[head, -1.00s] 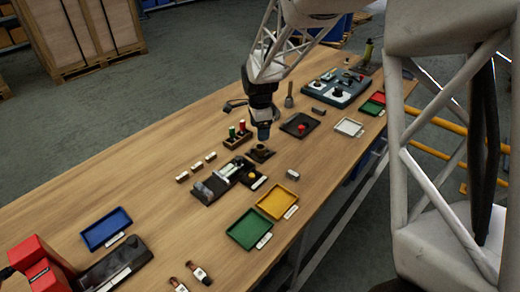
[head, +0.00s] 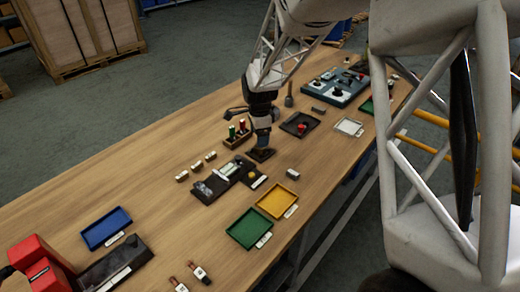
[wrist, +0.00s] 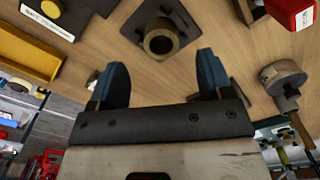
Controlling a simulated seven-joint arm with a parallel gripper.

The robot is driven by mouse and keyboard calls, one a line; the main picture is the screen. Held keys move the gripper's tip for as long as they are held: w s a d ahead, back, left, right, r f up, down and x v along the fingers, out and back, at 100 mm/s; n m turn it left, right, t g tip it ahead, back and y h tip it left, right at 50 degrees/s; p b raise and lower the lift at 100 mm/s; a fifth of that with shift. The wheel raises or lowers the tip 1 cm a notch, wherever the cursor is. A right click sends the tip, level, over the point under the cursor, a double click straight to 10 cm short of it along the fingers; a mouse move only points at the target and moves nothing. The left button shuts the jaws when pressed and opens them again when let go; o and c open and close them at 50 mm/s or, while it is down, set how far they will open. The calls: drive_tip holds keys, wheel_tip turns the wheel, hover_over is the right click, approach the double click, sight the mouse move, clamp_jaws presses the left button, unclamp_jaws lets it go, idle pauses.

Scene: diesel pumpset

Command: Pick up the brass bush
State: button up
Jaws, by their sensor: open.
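The brass bush (wrist: 161,42), a short hollow brownish cylinder, stands on a dark square plate (wrist: 150,14) in the wrist view. My gripper (wrist: 160,76) is open, its two blue fingers apart with nothing between them. In that view the bush appears beyond the fingertips, roughly centred on the gap. In the head view my gripper (head: 262,143) is low over the dark plate (head: 261,155) and hides the bush. The exact gap between fingertips and bush cannot be told.
A dark fixture (head: 222,179) with a yellow button (head: 252,176) lies close to the plate. A rack with red and green pieces (head: 238,137) stands just behind it. A dark tray with a red knob (head: 300,124) is to the right. Yellow (head: 277,201) and green (head: 249,229) trays lie in front.

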drive_tip(key=shift+a+f, duration=0.15)
drive_tip(key=shift+f, duration=2.25)
drive_tip(key=shift+c, duration=0.3)
drive_tip(key=c, duration=1)
drive_tip(key=shift+c, duration=0.2)
drive_tip(key=shift+r, duration=0.2)
drive_tip(key=shift+w+r, duration=0.1)
drive_tip(key=shift+r, duration=0.5)
drive_tip(key=shift+s+r, duration=0.25)
drive_tip(key=shift+r, duration=0.3)
drive_tip(key=shift+s+r, duration=0.25)
drive_tip(key=shift+r, duration=0.3)
drive_tip(key=s+d, duration=0.1)
drive_tip(key=s, duration=0.4)
drive_tip(key=s+d+r, duration=0.1)
drive_tip(key=s, duration=0.4)
drive_tip(key=s+d, duration=0.1)
drive_tip(key=s, duration=0.3)
drive_tip(key=shift+s+r, duration=0.15)
drive_tip(key=shift+s, duration=0.25)
